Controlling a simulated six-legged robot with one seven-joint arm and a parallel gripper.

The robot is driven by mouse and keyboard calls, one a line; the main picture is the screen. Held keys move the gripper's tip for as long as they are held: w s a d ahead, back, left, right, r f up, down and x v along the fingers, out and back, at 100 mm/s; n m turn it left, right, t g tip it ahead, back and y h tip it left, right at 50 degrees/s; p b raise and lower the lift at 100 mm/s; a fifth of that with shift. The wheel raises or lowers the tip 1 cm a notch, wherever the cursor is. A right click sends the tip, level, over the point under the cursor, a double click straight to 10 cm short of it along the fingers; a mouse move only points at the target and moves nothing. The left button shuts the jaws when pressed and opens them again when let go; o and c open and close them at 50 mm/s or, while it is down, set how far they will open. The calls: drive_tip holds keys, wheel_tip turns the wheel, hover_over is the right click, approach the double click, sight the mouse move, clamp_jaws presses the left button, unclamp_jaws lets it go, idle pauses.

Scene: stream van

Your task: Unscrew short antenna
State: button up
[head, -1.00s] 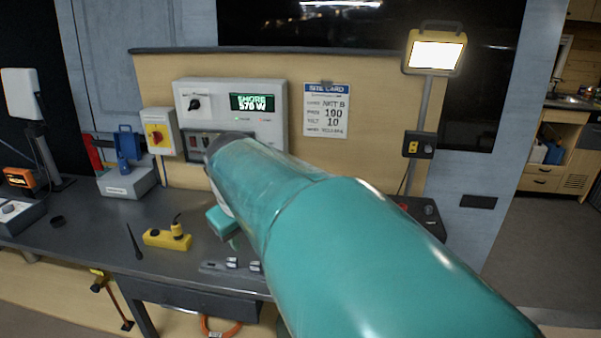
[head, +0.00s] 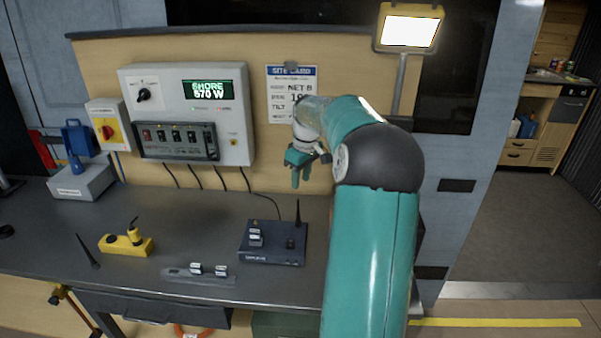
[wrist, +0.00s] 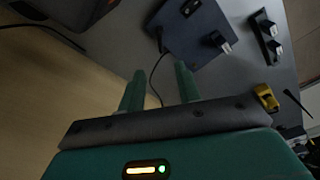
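A dark blue radio box (head: 272,257) stands on the bench, and a thin short black antenna (head: 297,213) stands upright at its back right. The box also shows at the top of the wrist view (wrist: 185,40); I cannot make out the antenna clearly there. A longer black antenna-like rod (head: 88,252) is on the bench at the left. My gripper (head: 296,180) is above and behind the box, near the back panel, apart from the antenna. In the wrist view my gripper (wrist: 160,78) has its two green fingers spread, with nothing between them.
A white power panel (head: 190,110) hangs on the back wall, with cables running down. A yellow block (head: 127,246) and a grey strip with white-capped parts (head: 198,275) lie on the grey bench (head: 190,215). A lit lamp (head: 408,28) stands at the right.

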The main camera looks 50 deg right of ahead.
sight(298, 220)
drive_tip(key=f, duration=0.4)
drive_tip(key=w+f, duration=0.1)
drive_tip(key=f, duration=0.8)
drive_tip(key=shift+w+a, duration=0.1)
drive_tip(key=shift+w, duration=0.05)
clamp_jaws()
